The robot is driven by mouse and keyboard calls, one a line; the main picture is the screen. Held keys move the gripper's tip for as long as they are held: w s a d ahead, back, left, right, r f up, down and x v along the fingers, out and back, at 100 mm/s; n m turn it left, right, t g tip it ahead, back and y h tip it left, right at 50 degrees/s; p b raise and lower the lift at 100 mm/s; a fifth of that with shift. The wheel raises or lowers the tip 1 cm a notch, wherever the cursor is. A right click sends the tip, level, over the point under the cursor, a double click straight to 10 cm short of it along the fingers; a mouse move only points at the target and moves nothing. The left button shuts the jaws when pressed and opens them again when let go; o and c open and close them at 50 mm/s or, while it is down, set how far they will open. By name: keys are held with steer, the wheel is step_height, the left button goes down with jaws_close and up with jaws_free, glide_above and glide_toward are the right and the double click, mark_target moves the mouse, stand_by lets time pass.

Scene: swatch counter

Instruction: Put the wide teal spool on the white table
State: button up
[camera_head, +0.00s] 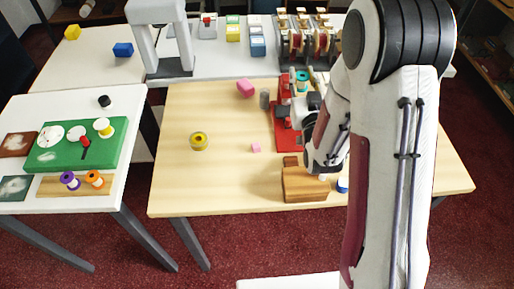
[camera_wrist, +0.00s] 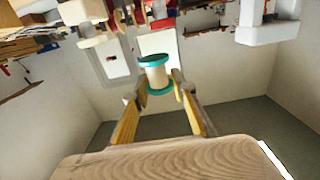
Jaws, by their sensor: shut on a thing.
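The wide teal spool (camera_wrist: 157,77) has teal end discs and a pale middle. In the wrist view it sits between the two yellow fingers of my gripper (camera_wrist: 160,84), which is shut on it. In the head view the teal spool (camera_head: 302,79) shows above the red stand at the wooden table's back right; my gripper (camera_head: 304,91) is partly hidden by my arm. A white table (camera_head: 35,112) stands at the left. It bears a green block (camera_head: 108,150) with white and yellow-and-white round pieces, and a wooden strip with purple and orange spools.
A white back counter (camera_head: 95,57) bears blue and yellow cubes. A grey-white arch (camera_head: 160,40) rises there.

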mark_target(302, 76)
steer(key=shift+r, duration=2.45)
steer(key=s+a+r+m+g+h, duration=0.1)
steer(key=s+a+r+m+h, duration=0.2)
steer(key=a, duration=0.5)
steer(key=s+a+m+h, duration=0.1)
steer(key=s+a+h, duration=0.3)
steer(key=a, duration=0.5)
steer(key=s+a+f+m+g+h, duration=0.1)
steer(key=s+a+f+m+h, duration=0.15)
steer(key=s, duration=0.95)
steer(key=s+a+f+m+g+h, duration=0.1)
steer(key=s+a, duration=0.3)
steer(key=s, duration=0.8)
step_height(302, 76, down, 24)
steer(key=shift+r, duration=0.2)
steer(key=shift+s, duration=0.1)
